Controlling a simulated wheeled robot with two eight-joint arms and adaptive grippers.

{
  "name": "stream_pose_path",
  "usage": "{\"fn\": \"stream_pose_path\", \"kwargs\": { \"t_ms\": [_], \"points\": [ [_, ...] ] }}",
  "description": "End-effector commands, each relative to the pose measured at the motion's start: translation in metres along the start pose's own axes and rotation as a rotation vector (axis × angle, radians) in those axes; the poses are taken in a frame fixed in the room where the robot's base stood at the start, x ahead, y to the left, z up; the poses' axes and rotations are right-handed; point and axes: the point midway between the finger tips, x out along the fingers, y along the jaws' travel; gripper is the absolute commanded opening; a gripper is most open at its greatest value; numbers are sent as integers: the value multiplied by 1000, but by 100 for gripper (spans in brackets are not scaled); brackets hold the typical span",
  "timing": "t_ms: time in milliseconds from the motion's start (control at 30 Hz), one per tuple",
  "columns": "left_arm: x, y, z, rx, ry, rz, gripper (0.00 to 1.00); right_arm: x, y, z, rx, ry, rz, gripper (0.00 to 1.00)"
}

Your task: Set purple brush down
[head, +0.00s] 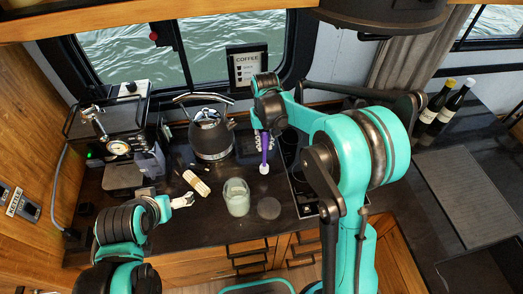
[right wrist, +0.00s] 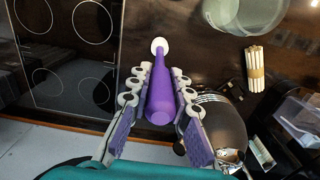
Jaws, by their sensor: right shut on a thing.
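The purple brush (head: 264,145) hangs below my right gripper (head: 268,132) in the head view, roughly upright with its white end (head: 264,168) down. In the right wrist view the purple brush (right wrist: 160,92) lies between the two fingers of my right gripper (right wrist: 157,84), which is shut on it. The white end points away from the wrist, over the dark counter. I cannot tell whether it touches the counter. My left gripper (head: 182,201) is low at the left, apart from the brush; its finger opening is unclear.
A kettle (head: 211,135) stands left of the brush, and a glass jar (head: 236,196) stands in front. A bundle of pale sticks (head: 196,183) lies near the jar. A cooktop (right wrist: 68,50) borders the brush. A coffee machine (head: 106,125) is at left, bottles (head: 443,107) at far right.

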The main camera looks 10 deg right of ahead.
Motion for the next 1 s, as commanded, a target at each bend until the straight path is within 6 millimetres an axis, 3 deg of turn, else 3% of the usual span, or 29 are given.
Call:
{"fn": "stream_pose_path", "kwargs": {
  "t_ms": [167, 433, 833, 867, 900, 933, 1000],
  "points": [
    [0, 0, 0, 0, 0, 0, 100, 10, -10, -8, -1, 0, 0, 0],
    [0, 0, 0, 0, 0, 0, 100, 45, -10, -8, 0, 0, 0, 0],
    [4, 0, 3, 0, 0, 0, 100, 52, -9, -8, 0, 0, 0, 0],
    [4, 0, 3, 0, 0, 0, 100, 52, -9, -8, 0, 0, 0, 22],
    [3, 0, 2, 0, 0, 0, 100, 51, -9, -8, 0, 0, 0, 32],
    [3, 0, 2, 0, 0, 0, 100, 50, -9, -8, 0, 0, 0, 40],
    [3, 0, 2, 0, 0, 0, 100, 50, -9, -8, 0, 0, 0, 40]
  ]
}}
